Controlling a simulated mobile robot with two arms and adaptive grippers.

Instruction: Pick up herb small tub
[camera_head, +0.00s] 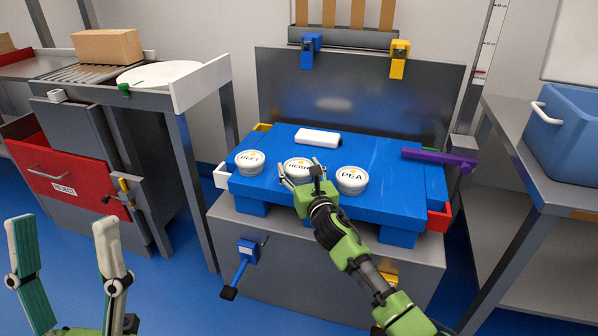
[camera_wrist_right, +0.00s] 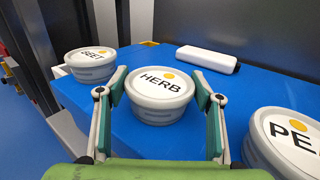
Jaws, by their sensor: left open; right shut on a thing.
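The herb small tub (camera_head: 297,166) is a round white tub with a lid marked HERB and a yellow dot. It stands on the blue platform between two other tubs, and it shows in the middle of the right wrist view (camera_wrist_right: 160,98). My right gripper (camera_head: 303,184) is shut on it, with one finger on either side of its body in the wrist view (camera_wrist_right: 162,100). The tub is upright; I cannot tell whether it is lifted off the surface. My left gripper (camera_head: 66,250) is open and empty at the lower left, far from the tubs.
The beet tub (camera_head: 249,163) is to the left and the pea tub (camera_head: 352,180) close to the right. A white block (camera_head: 317,136) lies behind on the blue platform (camera_head: 290,204). A purple handled tool (camera_head: 435,158) is at the right edge. A blue bin (camera_head: 568,135) stands far right.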

